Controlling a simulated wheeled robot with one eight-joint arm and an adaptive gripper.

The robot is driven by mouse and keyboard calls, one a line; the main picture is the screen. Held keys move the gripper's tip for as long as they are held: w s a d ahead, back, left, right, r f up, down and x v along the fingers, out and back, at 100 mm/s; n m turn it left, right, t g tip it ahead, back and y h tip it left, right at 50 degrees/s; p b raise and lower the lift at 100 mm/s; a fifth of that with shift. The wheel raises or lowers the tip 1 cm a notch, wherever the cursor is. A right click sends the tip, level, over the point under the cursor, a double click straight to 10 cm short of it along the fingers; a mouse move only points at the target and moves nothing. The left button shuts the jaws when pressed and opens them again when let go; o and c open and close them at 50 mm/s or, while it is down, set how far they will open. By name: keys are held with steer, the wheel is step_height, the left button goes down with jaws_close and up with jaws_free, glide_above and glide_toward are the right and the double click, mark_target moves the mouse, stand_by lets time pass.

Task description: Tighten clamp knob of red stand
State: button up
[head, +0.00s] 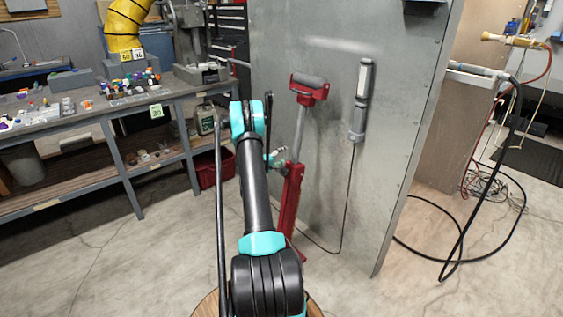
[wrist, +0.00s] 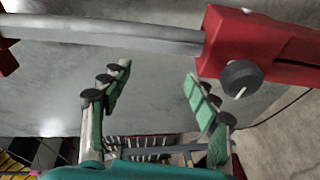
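The red stand (head: 291,203) stands upright near the grey panel, with a metal pole and a red roller head (head: 309,88). In the wrist view its pole (wrist: 120,33) runs across the top into the red clamp body (wrist: 260,48) at right. The black clamp knob (wrist: 242,78) sticks out of that body. My gripper (wrist: 157,76) is open with nothing between its fingers. The knob lies to the right of the right finger, apart from it in the picture. In the head view my gripper (head: 277,157) is beside the stand, and the knob cannot be made out.
A grey metal panel (head: 335,190) stands close behind the stand, with a grey lamp (head: 362,100) and its cable. A cluttered workbench (head: 85,125) is at left, with a red bin (head: 217,168) on the floor. A black hose (head: 455,235) lies at right.

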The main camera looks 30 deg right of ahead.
steer(key=m+g, duration=0.1)
steer(key=m, duration=0.2)
steer(key=m+g+y, duration=0.4)
steer(key=m+y, duration=0.3)
steer(key=m, duration=0.9)
glide_toward(284, 171)
steer(key=x, duration=0.4)
steer(key=w+x, duration=0.1)
steer(key=x, duration=0.6)
steer(key=shift+w+d+f, duration=0.15)
steer(key=shift+w+f, duration=0.15)
steer(key=shift+w, duration=0.1)
steer(key=shift+c, duration=0.5)
